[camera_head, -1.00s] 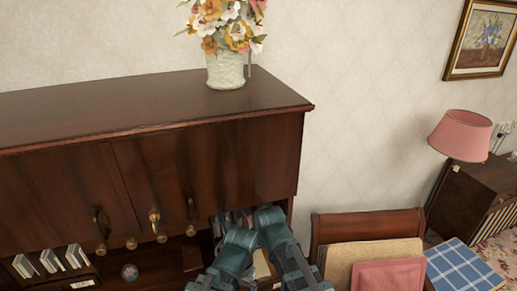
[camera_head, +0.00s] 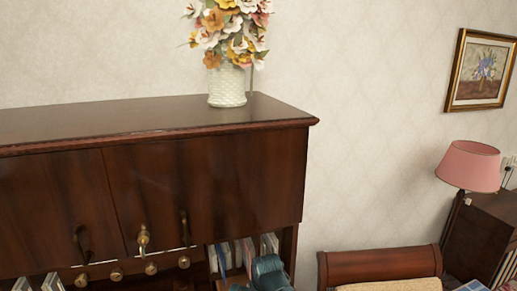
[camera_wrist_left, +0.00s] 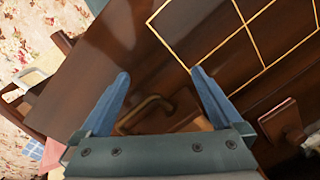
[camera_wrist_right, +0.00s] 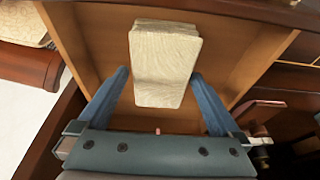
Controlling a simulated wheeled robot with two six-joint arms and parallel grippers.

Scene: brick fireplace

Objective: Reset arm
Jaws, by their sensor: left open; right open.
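My left gripper (camera_wrist_left: 160,80) is open in the left wrist view. A bent brass handle (camera_wrist_left: 147,108) on a dark wood surface shows between its blue fingers, and I cannot tell whether they touch it. My right gripper (camera_wrist_right: 160,76) is open in the right wrist view. A cream, grained block-like object (camera_wrist_right: 163,62) shows between and past its fingertips, over an open wooden drawer or compartment (camera_wrist_right: 100,35). I cannot tell if the fingers touch the block. In the head view only a teal part of my arms shows at the bottom edge, by the cabinet's open shelf.
The dark wood cabinet (camera_head: 215,180) carries a white vase of flowers (camera_head: 227,86) on top. Books (camera_head: 243,252) stand in its open shelf. A wooden chair back (camera_head: 380,262) and a pink lamp (camera_head: 468,165) are at the right.

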